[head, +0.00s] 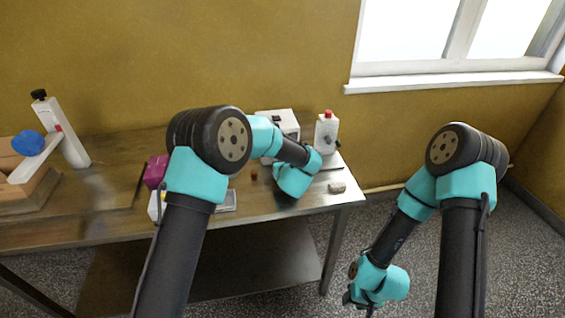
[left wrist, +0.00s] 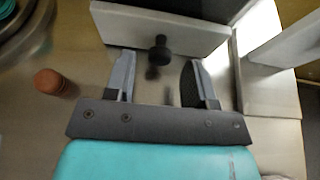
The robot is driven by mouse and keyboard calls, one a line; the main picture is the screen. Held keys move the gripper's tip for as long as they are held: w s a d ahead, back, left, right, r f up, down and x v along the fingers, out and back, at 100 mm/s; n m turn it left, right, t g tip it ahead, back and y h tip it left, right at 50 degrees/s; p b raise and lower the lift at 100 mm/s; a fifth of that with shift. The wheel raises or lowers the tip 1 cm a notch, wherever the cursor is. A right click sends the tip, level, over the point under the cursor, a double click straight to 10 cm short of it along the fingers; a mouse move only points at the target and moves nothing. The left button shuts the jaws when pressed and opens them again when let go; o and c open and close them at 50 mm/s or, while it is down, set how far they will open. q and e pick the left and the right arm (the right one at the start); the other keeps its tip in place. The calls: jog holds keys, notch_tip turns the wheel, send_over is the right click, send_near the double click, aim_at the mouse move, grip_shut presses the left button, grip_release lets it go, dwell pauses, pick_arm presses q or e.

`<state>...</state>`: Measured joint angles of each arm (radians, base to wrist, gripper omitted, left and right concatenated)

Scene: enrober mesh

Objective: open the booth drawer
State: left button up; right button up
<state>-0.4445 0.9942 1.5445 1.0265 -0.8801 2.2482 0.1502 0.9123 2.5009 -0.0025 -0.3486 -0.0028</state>
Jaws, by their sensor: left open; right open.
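The booth (head: 283,122) is a pale box at the back of the steel table, partly hidden by my left arm in the head view. In the left wrist view the pale drawer front (left wrist: 125,32) fills the top, with a round black knob (left wrist: 160,50) on it. My left gripper (left wrist: 158,66) is open, and its two fingers point at the drawer front on either side of the knob. I see no finger touching the knob. In the head view the left fingers are hidden behind the arm. My right gripper (head: 361,299) is open and empty, low over the floor, right of the table.
A white device with a red cap (head: 326,132) stands right of the booth. A small stone-like lump (head: 337,187) lies near the table's right edge. A reddish-brown cylinder (left wrist: 55,83) stands left of the left gripper. A magenta block (head: 155,171) sits farther left.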

pick_arm(q)
jog(key=shift+x, duration=1.1)
grip_shut()
